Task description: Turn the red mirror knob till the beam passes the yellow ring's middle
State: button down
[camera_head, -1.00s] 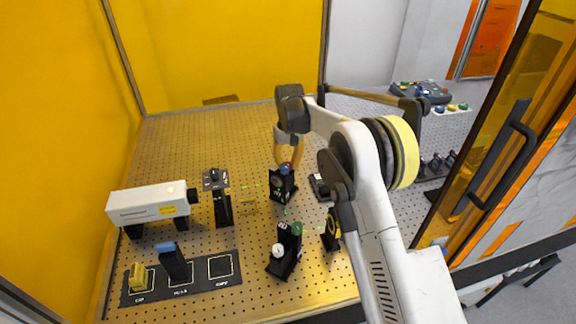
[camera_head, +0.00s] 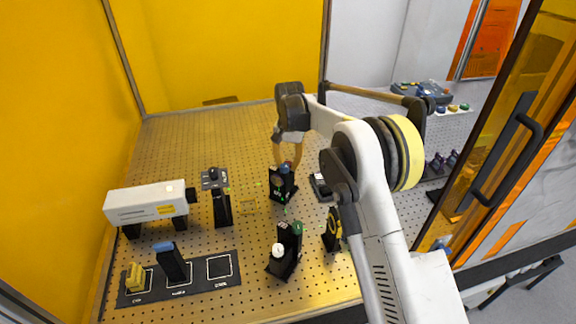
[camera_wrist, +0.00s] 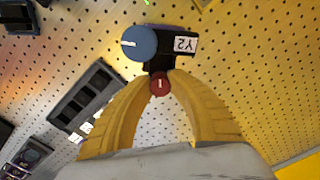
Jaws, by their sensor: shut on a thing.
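The red knob (camera_wrist: 159,83) sits between my gripper's (camera_wrist: 158,80) two yellow fingertips in the wrist view, and they are shut on it. It belongs to a black mirror mount (camera_head: 282,187) labelled Y2, with a blue knob (camera_wrist: 138,43) beside the red one. In the head view my gripper (camera_head: 287,163) reaches down to this mount from behind; the red knob is not clear there. The yellow ring (camera_head: 334,222) stands on a black post to the right and nearer. Small green beam marks show near the mounts; where the beam meets the ring is too small to tell.
A second mount (camera_head: 286,250) with white and green knobs stands in front. A white laser box (camera_head: 147,205) and a black post (camera_head: 222,208) are at left. A labelled black tray (camera_head: 205,285) lies at the front left. The back of the perforated board (camera_head: 200,135) is clear.

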jog(key=shift+m, duration=0.4)
jog(key=c, duration=1.5)
grip_release()
jog(key=shift+o, duration=0.2)
notch_tip(320, 180, up, 12)
jog(key=shift+d, duration=0.1)
notch_tip(320, 180, up, 11)
jog(key=p, duration=0.8)
send_over(289, 163)
jog(key=shift+s, duration=0.1)
